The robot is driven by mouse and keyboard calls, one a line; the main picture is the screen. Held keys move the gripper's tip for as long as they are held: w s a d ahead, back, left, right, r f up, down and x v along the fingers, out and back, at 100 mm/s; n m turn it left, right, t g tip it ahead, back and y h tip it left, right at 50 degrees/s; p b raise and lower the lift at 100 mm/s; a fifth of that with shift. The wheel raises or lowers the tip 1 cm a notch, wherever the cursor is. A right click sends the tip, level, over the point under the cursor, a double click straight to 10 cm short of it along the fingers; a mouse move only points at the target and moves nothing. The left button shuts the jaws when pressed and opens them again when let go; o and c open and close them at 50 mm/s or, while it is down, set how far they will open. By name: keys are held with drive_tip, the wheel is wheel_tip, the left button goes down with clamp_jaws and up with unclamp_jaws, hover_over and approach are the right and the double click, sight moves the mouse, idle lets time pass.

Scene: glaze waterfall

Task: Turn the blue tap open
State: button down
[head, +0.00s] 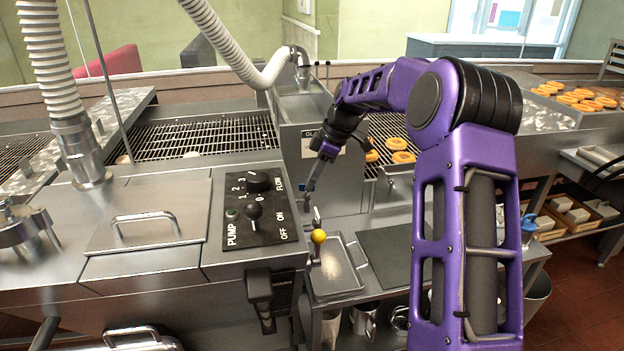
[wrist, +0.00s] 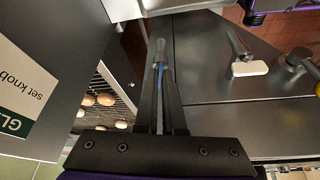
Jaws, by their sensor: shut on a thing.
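My gripper (head: 309,187) reaches down in front of the glazing machine's steel side, just behind the pump panel. In the wrist view, my gripper (wrist: 162,75) has its two long dark fingers close together around a thin blue handle (wrist: 160,74), which looks like the blue tap's lever. The lever lies along the fingers, with its grey-blue end near the fingertips. The tap's body is mostly hidden by the fingers. In the head view the lever is too small to make out clearly.
A yellow ball knob (head: 318,236) stands close in front of my gripper. The black pump panel (head: 253,210) is to its left. A metal tray (head: 335,268) lies below. Another blue item (head: 528,224) is far right.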

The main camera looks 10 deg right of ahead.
drive_tip(key=c, duration=1)
unclamp_jaws()
drive_tip(key=shift+r, duration=0.1)
drive_tip(key=v, duration=1.7)
drive_tip(key=shift+r, duration=0.15)
